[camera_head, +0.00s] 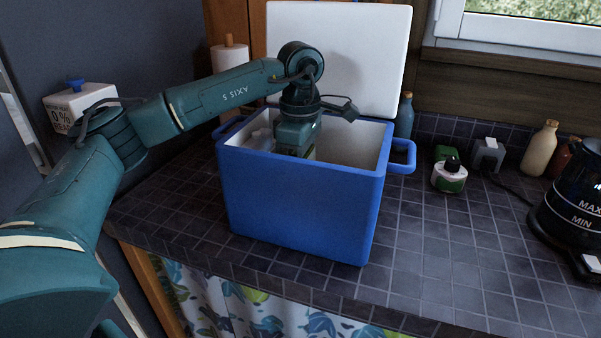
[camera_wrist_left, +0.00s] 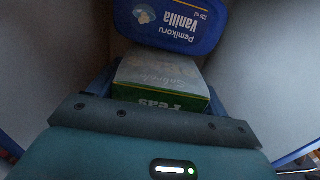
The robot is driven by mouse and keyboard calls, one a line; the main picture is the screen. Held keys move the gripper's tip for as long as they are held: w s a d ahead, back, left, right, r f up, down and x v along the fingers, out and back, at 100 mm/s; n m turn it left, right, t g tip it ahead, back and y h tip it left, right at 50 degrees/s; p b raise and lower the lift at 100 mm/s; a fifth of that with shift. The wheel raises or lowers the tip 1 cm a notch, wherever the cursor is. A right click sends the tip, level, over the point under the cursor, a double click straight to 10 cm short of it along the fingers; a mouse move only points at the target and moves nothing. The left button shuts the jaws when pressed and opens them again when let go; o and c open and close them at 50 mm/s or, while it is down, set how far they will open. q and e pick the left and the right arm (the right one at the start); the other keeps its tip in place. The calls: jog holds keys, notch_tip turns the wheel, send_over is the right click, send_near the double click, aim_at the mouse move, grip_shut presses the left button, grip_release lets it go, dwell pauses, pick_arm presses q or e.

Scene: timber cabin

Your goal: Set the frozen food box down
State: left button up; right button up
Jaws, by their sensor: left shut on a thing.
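My left gripper (camera_head: 305,154) reaches down into the open blue cooler box (camera_head: 295,210) in the head view. In the left wrist view the gripper (camera_wrist_left: 160,96) is shut on the frozen food box (camera_wrist_left: 165,78), a green and pale carton marked "Peas". The carton sits between the fingers, inside the cooler walls. A blue tub marked "Vanilla" (camera_wrist_left: 180,22) lies just beyond the carton. I cannot tell whether the carton touches the cooler's floor. The cooler's front wall hides most of the carton in the head view. My right gripper is not in view.
The cooler's white lid (camera_head: 350,55) stands raised behind it. A pale object (camera_head: 262,138) shows inside at the left. The tiled counter (camera_head: 440,255) in front is clear.

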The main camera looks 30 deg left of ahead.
pick_arm(q)
jog(key=shift+f, duration=0.5)
jog(key=shift+f, duration=0.2)
jog(key=o, duration=1.2)
jog(key=shift+r, duration=0.3)
notch_tip(320, 180, up, 11)
jog(key=shift+f+p, duration=0.2)
jog(key=shift+p, duration=0.3)
jog(key=shift+r, duration=0.6)
